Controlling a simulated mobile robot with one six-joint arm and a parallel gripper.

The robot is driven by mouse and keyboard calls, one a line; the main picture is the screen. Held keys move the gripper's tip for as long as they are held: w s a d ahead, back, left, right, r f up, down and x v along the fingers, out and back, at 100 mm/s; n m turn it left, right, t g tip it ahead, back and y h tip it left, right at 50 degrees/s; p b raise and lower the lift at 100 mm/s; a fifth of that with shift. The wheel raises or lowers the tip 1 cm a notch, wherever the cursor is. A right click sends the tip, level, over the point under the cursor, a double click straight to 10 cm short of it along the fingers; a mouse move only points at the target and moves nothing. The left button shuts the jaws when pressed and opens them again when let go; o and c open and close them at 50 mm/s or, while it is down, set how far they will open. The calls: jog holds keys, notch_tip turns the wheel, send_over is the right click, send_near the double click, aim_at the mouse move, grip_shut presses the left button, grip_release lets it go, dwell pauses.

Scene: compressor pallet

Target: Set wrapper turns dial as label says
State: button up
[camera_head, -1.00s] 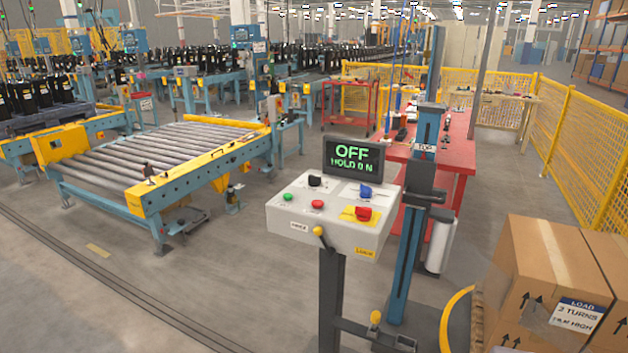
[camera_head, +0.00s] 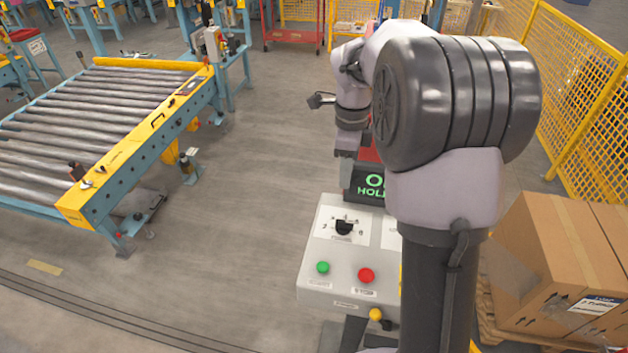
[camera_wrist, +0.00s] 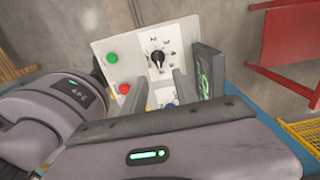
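The control box (camera_head: 335,262) is pale, with a black dial (camera_head: 344,228) ringed by numbers near its top left. The dial also shows in the wrist view (camera_wrist: 157,57); its exact setting is too small to read. My gripper (camera_head: 347,170) is above and behind the dial in the head view, apart from it. In the wrist view its two fingers (camera_wrist: 160,92) are spread with nothing held, pointing at the panel. The label (camera_head: 594,305) is on the carton at right, too small to read now; earlier it read "LOAD 2 TURNS", with "HIGH" below.
Green (camera_head: 323,267) and red (camera_head: 366,275) buttons sit below the dial, and a yellow knob (camera_head: 376,314) is at the front. The display (camera_head: 370,184) is partly hidden by my arm. A roller conveyor (camera_head: 110,120) stands left, a carton (camera_head: 555,255) right. Floor between is clear.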

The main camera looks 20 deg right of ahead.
jog(key=b, duration=0.2)
send_over(344, 221)
notch_tip(344, 221, down, 5)
notch_tip(344, 221, down, 10)
jog(key=shift+s+f+b, duration=0.15)
jog(key=shift+f+b, duration=0.1)
jog(key=shift+b, duration=0.85)
jog(key=shift+f, duration=0.5)
grip_shut()
